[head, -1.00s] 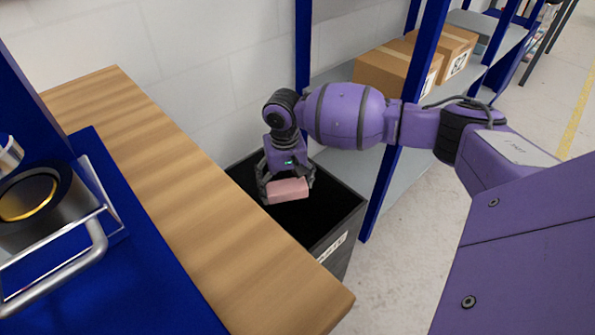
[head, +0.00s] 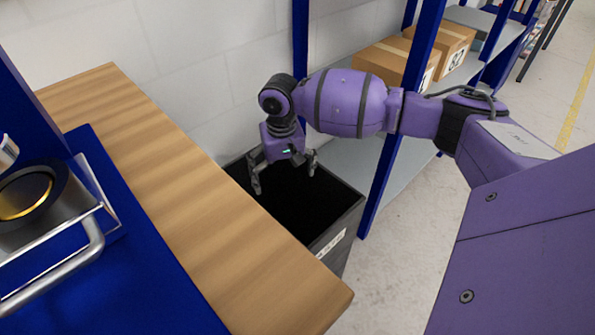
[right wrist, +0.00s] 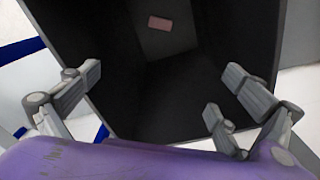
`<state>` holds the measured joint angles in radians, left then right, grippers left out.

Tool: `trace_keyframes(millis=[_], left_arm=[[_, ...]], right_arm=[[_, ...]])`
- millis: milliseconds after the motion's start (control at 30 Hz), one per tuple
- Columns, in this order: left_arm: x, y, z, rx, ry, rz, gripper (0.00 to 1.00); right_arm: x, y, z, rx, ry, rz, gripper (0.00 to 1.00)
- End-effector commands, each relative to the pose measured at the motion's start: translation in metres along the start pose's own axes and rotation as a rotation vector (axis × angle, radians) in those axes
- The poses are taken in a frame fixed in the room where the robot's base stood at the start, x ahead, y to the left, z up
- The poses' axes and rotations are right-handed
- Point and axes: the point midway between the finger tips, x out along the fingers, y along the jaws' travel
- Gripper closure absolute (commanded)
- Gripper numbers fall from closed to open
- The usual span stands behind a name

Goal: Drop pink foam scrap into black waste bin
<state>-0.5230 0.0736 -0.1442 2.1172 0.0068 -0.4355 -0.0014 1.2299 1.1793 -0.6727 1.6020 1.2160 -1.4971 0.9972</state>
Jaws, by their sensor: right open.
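The black waste bin (head: 341,228) stands on the floor beside the wooden table, in the middle of the head view. My right gripper (head: 284,180) is open and empty above the bin's opening, fingers pointing down. In the right wrist view my right gripper (right wrist: 158,108) has its fingers wide apart. The pink foam scrap (right wrist: 160,23) lies inside the bin, well below the fingers and apart from them. The bin's dark inner walls (right wrist: 225,40) surround it. In the head view the foam is hidden in the dark bin. My left gripper is not in view.
The wooden table top (head: 200,220) runs along the bin's left side. A blue machine (head: 110,260) with a metal handle is at the left. A blue-posted shelf (head: 365,160) with cardboard boxes (head: 395,62) stands right behind the bin. A white wall is at the back.

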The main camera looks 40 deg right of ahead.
Motion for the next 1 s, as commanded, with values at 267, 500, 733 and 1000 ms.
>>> trace_keyframes(millis=[267,500,733,1000], left_arm=[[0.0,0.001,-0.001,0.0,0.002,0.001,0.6],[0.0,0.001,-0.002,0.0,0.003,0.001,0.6],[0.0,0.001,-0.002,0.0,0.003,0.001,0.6],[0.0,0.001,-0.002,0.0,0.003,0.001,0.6]], right_arm=[[-0.063,-0.001,-0.002,-0.001,0.008,-0.003,0.0],[-0.092,-0.001,-0.002,-0.001,0.006,-0.002,0.0],[-0.097,-0.001,-0.002,-0.001,0.005,-0.003,0.0],[-0.096,-0.001,-0.001,0.0,0.005,-0.002,0.0]])
